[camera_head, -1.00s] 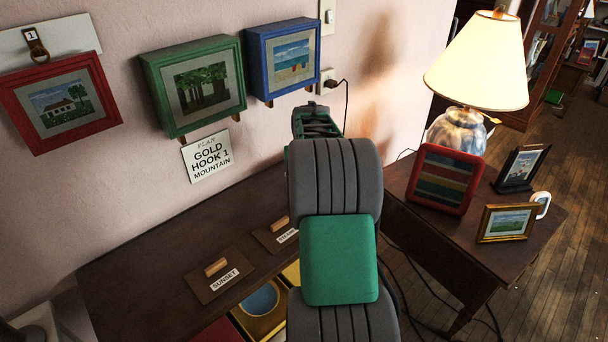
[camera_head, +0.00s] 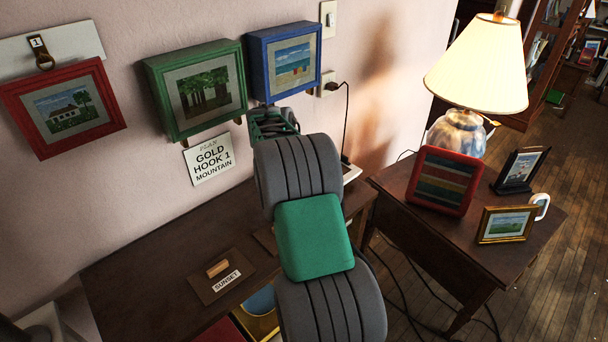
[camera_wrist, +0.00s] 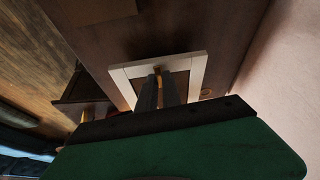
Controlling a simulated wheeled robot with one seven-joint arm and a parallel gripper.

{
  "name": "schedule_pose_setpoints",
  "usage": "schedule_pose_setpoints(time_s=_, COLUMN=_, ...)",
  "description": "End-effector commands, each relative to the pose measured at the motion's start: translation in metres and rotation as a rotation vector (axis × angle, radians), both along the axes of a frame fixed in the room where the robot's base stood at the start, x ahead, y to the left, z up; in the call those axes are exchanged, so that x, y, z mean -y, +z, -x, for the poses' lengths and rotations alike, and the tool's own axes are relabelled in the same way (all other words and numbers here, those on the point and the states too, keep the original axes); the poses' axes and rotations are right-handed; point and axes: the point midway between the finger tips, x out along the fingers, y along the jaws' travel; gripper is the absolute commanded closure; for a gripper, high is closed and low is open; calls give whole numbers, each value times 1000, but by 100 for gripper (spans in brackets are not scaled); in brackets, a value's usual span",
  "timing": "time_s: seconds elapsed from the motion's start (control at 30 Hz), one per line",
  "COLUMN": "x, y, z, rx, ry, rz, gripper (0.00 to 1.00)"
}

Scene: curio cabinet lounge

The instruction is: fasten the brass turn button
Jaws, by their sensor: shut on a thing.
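In the wrist view, the two dark fingers of my gripper (camera_wrist: 160,88) reach down to a white frame (camera_wrist: 128,72) with a brown panel inside it. A small brass piece, which looks like the turn button (camera_wrist: 158,70), shows at the fingertips by the frame's edge. My gripper is shut on it. Which way the button points cannot be told. In the head view, the white frame (camera_head: 351,173) shows only in part on the dark desk, behind my arm. My gripper and the turn button are hidden there.
Red (camera_head: 66,107), green (camera_head: 197,88) and blue (camera_head: 290,64) picture boxes are on the wall, above a plan card (camera_head: 209,159). A wooden lid labelled SUNSET (camera_head: 221,275) lies on the desk (camera_head: 140,270). A side table at right holds a lamp (camera_head: 477,66) and several small frames.

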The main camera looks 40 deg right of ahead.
Motion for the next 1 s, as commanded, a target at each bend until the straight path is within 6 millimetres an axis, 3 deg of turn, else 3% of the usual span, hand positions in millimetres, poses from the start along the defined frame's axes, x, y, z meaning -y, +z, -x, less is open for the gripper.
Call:
schedule_pose_setpoints(time_s=0.73, x=0, y=0, z=0, rx=0, ry=-101, rz=0, gripper=100)
schedule_pose_setpoints(time_s=0.77, x=0, y=0, z=0, rx=0, ry=-101, rz=0, gripper=90)
schedule_pose_setpoints(time_s=1.0, x=0, y=0, z=0, rx=-1, ry=-100, rz=0, gripper=71)
